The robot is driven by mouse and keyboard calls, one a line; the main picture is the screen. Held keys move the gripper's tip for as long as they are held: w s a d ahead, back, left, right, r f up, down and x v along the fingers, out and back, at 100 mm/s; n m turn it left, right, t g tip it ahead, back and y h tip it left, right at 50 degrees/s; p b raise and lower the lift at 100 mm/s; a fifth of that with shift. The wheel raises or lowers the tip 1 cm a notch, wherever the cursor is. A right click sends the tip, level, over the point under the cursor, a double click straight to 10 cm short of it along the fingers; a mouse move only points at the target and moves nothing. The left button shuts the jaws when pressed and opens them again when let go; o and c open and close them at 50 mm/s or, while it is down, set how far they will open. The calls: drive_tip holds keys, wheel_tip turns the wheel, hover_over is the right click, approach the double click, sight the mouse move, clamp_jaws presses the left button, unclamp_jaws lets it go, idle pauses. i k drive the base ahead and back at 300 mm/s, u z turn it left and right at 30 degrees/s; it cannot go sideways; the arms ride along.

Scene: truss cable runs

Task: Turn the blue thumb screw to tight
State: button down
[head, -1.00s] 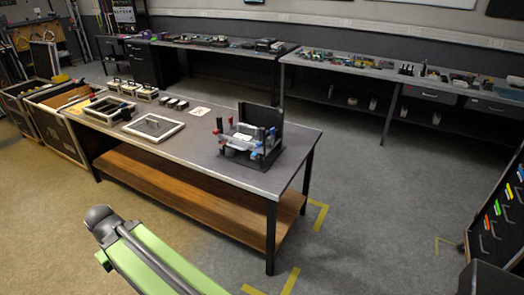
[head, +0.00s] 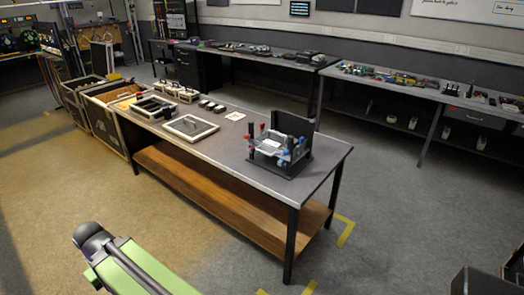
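A small dark fixture (head: 283,170) with a tall black back plate stands near the right end of the middle table (head: 318,168). Red and blue knobs show on it. A blue part (head: 282,164) sits at its front right and looks like the blue thumb screw, but it is too small to tell how tight it is. Another blue spot shows higher on its right side. My green arm reaches in at the lower left, well apart from the table. My gripper's fingers cannot be made out.
A framed panel (head: 191,127), small dark blocks and a white card (head: 236,116) lie on the same table. Open cases (head: 105,115) stand at its left end. Long benches (head: 450,98) line the back wall. The floor in front of the table is clear, with yellow corner marks (head: 345,230).

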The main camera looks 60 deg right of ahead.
sight(286, 152)
drive_tip(key=u, duration=0.05)
drive_tip(key=i, duration=1)
drive_tip(key=u, duration=0.05)
